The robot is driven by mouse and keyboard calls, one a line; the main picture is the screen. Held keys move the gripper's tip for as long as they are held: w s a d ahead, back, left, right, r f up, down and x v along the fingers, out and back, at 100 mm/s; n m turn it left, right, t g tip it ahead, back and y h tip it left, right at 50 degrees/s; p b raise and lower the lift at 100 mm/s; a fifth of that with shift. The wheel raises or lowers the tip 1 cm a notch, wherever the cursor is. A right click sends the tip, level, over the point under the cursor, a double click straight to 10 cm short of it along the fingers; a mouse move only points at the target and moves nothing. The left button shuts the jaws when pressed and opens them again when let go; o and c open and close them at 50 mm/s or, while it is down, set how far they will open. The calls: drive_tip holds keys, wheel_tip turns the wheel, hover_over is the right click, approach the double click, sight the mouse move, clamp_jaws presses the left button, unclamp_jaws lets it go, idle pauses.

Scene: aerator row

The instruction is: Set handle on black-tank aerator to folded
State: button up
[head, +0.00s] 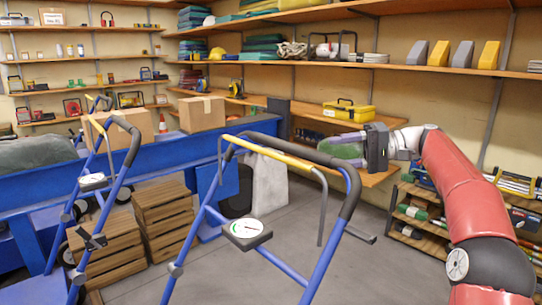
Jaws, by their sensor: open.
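Two blue-tube frames with black-gripped handles stand upright before me. The nearer handle (318,158) is at centre, with a thinner bar (268,150) with a yellow sleeve beside its top and a dial gauge (247,232) lower on its frame. The other handle (127,132) is at left, with its own gauge (92,181). No black tank is clearly visible, so I cannot tell which aerator has it.
A blue bench (35,195) with cardboard boxes (202,113) runs behind the frames. Wooden crates (163,213) stand on the floor at left. Stocked shelves line the walls, with a yellow toolbox (350,111) behind my gripper and a low rack (425,215) at right. Grey floor (370,265) is clear at lower right.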

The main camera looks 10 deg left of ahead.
sight(308, 155)
drive_tip(key=a, duration=0.5)
drive_tip(key=a+f+b, duration=0.1)
drive_tip(key=a, duration=0.2)
drive_tip(key=shift+s, duration=0.35)
drive_tip(key=shift+c, duration=0.4)
clamp_jaws()
